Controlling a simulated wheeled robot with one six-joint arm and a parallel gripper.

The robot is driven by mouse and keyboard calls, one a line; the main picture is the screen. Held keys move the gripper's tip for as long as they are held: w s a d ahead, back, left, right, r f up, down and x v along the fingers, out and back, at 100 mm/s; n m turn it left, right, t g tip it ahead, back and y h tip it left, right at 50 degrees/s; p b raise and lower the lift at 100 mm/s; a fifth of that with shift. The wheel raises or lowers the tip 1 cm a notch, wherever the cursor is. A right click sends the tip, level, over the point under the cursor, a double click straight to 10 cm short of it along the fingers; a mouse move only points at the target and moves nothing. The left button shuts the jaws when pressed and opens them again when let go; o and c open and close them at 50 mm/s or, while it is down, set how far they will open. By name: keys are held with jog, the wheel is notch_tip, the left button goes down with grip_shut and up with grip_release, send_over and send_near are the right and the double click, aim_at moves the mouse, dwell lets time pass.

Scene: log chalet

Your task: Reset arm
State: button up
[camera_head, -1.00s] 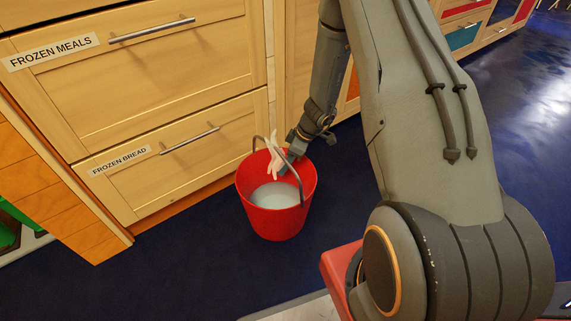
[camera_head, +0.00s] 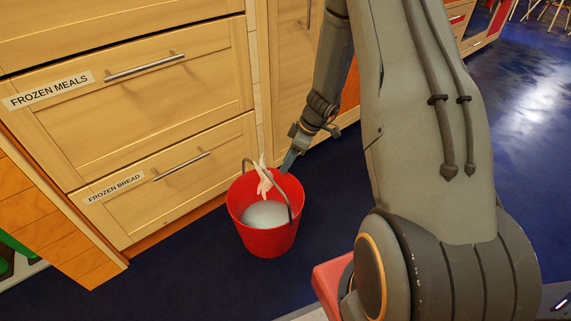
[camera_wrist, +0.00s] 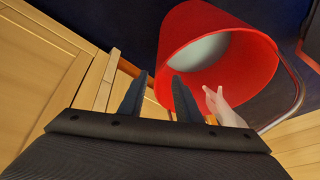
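My gripper (camera_head: 287,163) is just behind and above the far rim of the red bucket (camera_head: 263,241) in the head view. In the wrist view its two dark fingers (camera_wrist: 160,76) stand apart with nothing between them. The bucket also shows in the wrist view (camera_wrist: 190,40), with a pale grey content inside. A white glove-like thing (camera_head: 264,180) is at the bucket's far rim, by the grey handle, with part of it above the rim. It shows to the right of the fingers in the wrist view (camera_wrist: 224,106), apart from them.
Wooden drawers labelled "FROZEN MEALS" (camera_head: 140,100) and "FROZEN BREAD" (camera_head: 165,195) stand close on the left, both shut, with bar handles. More cabinets are behind my arm.

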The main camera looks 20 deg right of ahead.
dwell(0.3)
jog(key=s+a+r+m+t+h, duration=0.15)
jog(key=s+a+r+m, duration=0.3)
jog(key=s+r, duration=0.55)
jog(key=s+a+r+m+g+h, duration=0.1)
jog(key=s+a+r+m+h, duration=0.2)
jog(key=s+r+m, duration=0.7)
jog(key=s+a+r+n+g+y, duration=0.1)
jog(key=s+a+r+n, duration=0.5)
jog(key=a, duration=0.4)
jog(key=s+a+r+n+g+y, duration=0.1)
jog(key=s+a+r+n, duration=0.5)
jog(key=a, duration=0.5)
jog(key=s+d+r+m+h+p, duration=0.1)
jog(key=d+r+m+p, duration=0.3)
jog(key=d+r+p, duration=0.6)
jog(key=s+d+r+m+h+p, duration=0.1)
jog(key=d+r+m+p, duration=0.3)
jog(key=d+r+p, duration=0.7)
notch_tip(320, 180, up, 6)
jog(key=p, duration=1.6)
jog(key=shift+r, duration=0.2)
jog(key=shift+m, duration=0.25)
